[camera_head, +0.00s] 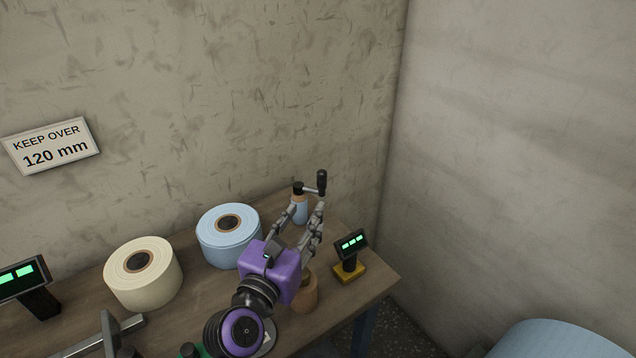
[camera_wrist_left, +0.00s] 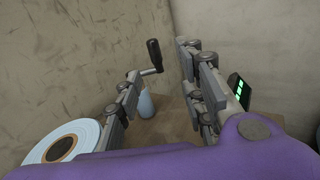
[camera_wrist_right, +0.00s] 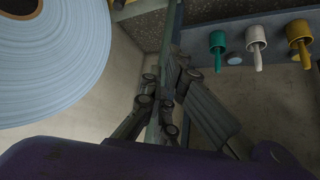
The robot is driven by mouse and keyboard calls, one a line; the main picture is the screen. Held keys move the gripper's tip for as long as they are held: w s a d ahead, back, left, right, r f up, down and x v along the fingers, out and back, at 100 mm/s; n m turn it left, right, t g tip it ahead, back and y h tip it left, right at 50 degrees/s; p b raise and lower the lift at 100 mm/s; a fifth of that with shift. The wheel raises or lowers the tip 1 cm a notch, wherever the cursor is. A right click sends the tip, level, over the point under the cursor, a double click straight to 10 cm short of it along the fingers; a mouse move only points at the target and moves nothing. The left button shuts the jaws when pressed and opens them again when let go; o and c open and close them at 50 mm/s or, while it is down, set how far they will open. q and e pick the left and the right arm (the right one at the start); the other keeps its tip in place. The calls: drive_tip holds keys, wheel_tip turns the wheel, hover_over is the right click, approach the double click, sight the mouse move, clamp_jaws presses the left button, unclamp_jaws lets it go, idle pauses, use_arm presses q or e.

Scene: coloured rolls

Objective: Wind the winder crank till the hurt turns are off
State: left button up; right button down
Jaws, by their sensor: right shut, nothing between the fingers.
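The winder crank (camera_head: 313,188), with an upright black handle (camera_head: 321,182), stands at the back right of the table above a pale blue cylinder (camera_head: 300,210). The handle also shows in the left wrist view (camera_wrist_left: 154,55). My left gripper (camera_head: 308,209) is open, its fingers reaching up toward the crank; in its wrist view the handle appears between the fingers, with no clear contact. A light blue roll (camera_head: 229,242) and a cream roll (camera_head: 143,280) lie on the table. I cannot make out hurt turns. My right gripper (camera_wrist_right: 165,100) is shut and empty.
A wall sign (camera_head: 52,146) reads "KEEP OVER 120 mm". Green-lit displays stand at the right (camera_head: 351,244) and left (camera_head: 20,279). A wooden cylinder (camera_head: 306,293) stands beside my left gripper.

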sight(320, 184)
use_arm(q)
drive_tip(key=shift+n, duration=0.3)
drive_tip(key=x, duration=0.7)
drive_tip(key=a+f+x, duration=0.1)
drive_tip(key=x, duration=0.3)
drive_tip(key=shift+w, duration=0.5)
clamp_jaws()
